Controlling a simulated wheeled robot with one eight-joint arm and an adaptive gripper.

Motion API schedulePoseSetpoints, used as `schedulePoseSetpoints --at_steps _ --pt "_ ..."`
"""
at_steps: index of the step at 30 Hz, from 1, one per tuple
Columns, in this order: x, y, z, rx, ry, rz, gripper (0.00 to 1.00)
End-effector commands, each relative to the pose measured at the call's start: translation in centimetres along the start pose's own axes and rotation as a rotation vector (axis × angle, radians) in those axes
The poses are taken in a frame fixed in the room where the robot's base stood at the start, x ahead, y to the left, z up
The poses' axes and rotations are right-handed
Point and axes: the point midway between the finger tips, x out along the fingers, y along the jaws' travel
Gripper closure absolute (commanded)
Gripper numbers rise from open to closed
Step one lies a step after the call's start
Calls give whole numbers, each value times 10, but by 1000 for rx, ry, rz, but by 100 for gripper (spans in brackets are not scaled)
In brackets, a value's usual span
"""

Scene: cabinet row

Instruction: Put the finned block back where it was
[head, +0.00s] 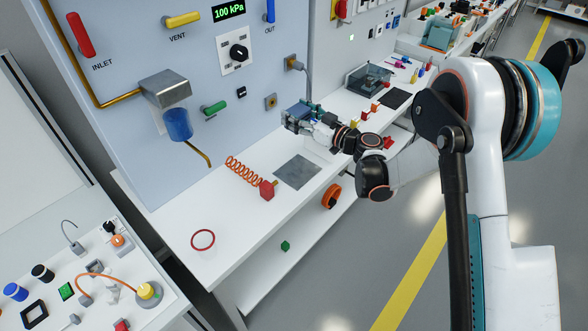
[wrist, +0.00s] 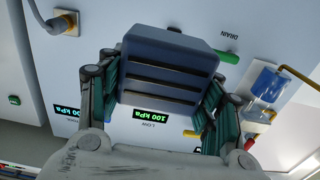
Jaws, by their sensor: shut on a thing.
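The finned block (wrist: 170,62) is blue-grey with dark slots across its face. In the wrist view it sits between the two fingers of my gripper (wrist: 163,82), which is shut on it from both sides. In the head view the block (head: 296,112) is held above the white bench, close to the grey-blue panel, and my gripper's fingers partly hide it. A dark grey square plate (head: 297,172) lies bare on the bench below and in front of my gripper.
A panel socket with a cable (head: 294,63) is near my gripper. A clear-lidded box (head: 368,78) stands further along. The bench's front left is mostly free.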

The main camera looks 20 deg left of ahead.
Motion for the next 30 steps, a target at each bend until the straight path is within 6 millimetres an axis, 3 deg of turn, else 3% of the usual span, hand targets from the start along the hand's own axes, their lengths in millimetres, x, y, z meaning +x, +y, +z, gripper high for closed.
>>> schedulePoseSetpoints --at_steps 5,8,21,25,30 --pt "0 0 2 0 0 1 75" --pt "0 0 16 0 0 1 75" --pt "0 1 122 0 0 2 75" --pt "0 0 145 0 0 2 75" --pt "0 0 157 0 0 2 75"
